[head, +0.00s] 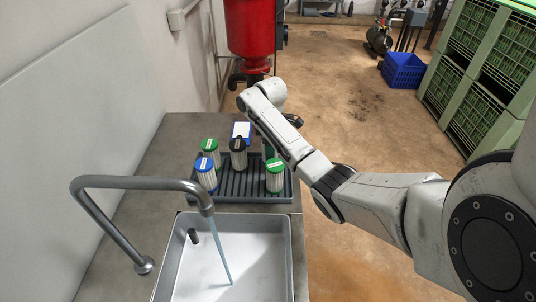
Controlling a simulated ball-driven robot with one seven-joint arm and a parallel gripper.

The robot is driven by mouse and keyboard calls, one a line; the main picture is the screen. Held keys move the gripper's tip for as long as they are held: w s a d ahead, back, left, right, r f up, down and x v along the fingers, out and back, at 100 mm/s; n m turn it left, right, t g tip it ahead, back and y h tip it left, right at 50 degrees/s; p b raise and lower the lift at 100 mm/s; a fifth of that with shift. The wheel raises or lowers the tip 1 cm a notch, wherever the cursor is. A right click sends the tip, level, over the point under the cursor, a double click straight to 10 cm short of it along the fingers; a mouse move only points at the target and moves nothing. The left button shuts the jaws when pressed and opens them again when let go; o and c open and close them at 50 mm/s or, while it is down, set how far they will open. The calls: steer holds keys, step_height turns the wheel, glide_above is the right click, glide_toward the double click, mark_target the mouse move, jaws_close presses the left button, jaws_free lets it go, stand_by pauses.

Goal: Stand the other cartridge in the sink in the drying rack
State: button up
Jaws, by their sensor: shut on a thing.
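A white pleated cartridge with a green cap (275,180) stands upright at the right of the dark ribbed drying rack (237,189). My gripper (269,152) is at its cap, largely hidden behind my own arm. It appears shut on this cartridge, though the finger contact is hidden. Whether the cartridge's base rests on the rack is hard to tell. The pale sink (262,255) in front of the rack shows no cartridge in its visible part.
Another green-capped cartridge (209,148), a blue-capped cartridge (205,173) and a black-capped cartridge (238,155) stand in the rack. A grey tap (140,183) arches over the sink, running water.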

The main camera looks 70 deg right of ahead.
steer(key=shift+s+f, duration=0.1)
steer(key=shift+f, duration=1.5)
steer(key=shift+f, duration=0.1)
steer(key=o, duration=1.2)
steer(key=shift+c, duration=0.2)
step_height(320, 180, up, 11)
steer(key=shift+r+p, duration=0.15)
steer(key=shift+p, duration=0.25)
steer(key=shift+r+p, duration=0.45)
